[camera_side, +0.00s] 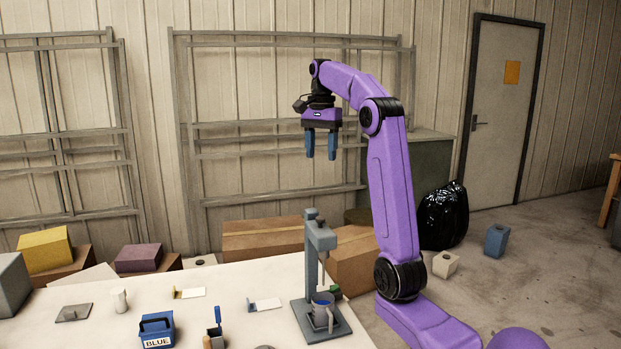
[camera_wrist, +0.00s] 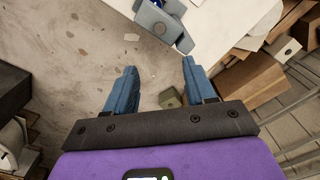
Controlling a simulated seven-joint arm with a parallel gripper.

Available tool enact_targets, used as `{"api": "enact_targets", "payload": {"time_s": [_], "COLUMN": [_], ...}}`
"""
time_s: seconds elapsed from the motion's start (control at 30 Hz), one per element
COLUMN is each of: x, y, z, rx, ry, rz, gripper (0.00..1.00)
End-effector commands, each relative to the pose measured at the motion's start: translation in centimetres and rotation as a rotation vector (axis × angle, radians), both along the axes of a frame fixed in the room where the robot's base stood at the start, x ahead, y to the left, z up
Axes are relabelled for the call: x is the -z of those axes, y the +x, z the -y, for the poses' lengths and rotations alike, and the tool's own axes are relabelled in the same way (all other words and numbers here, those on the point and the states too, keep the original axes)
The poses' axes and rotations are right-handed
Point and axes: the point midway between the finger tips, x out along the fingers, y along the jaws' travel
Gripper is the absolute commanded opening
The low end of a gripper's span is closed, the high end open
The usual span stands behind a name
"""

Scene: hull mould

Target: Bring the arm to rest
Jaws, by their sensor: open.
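My gripper (camera_side: 321,146) is raised high above the table, with its two blue fingers pointing down. The fingers are apart and nothing is between them. In the wrist view my gripper (camera_wrist: 155,80) also shows open and empty, with the floor and a table edge far below. The white table (camera_side: 110,295) is at the lower left in the side view. My gripper touches nothing.
A grey stand (camera_side: 320,250) with a cup (camera_side: 323,312) at its base is on the table's right side. A blue bin labelled BLUE (camera_side: 156,330) is at the front. Cardboard boxes (camera_side: 262,238) lie behind the table. The air around my gripper is clear.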

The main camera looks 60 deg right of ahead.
Motion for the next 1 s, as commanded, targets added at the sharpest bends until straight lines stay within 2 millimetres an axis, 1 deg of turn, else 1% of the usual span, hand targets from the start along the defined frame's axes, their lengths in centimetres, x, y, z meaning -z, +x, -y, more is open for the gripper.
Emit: {"api": "enact_targets", "payload": {"time_s": [0.17,0.23,0.27,0.37,0.47,0.53,0.67,0.7,0.87,0.9,1.0], "x": [0.0,0.2,0.3,1.0,2.0,2.8,4.4,4.9,7.0,7.5,8.8], "y": [0.1,0.4,0.6,1.6,2.9,3.6,4.1,4.1,3.3,2.9,1.6], "z": [-0.1,-0.5,-0.9,-2.9,-6.1,-8.6,-13.2,-14.6,-20.1,-21.4,-24.5], "rx": [-0.004,-0.027,-0.045,-0.147,-0.299,-0.419,-0.635,-0.702,-0.967,-1.035,-1.201], "ry": [0.000,0.000,0.000,0.001,0.000,-0.001,-0.003,-0.003,-0.004,-0.004,-0.005], "rz": [0.000,0.000,0.000,0.000,0.000,0.001,0.003,0.003,0.007,0.008,0.009], "gripper": [0.55,0.55,0.55,0.55,0.55,0.55,0.55,0.55,0.55,0.55,0.55]}}
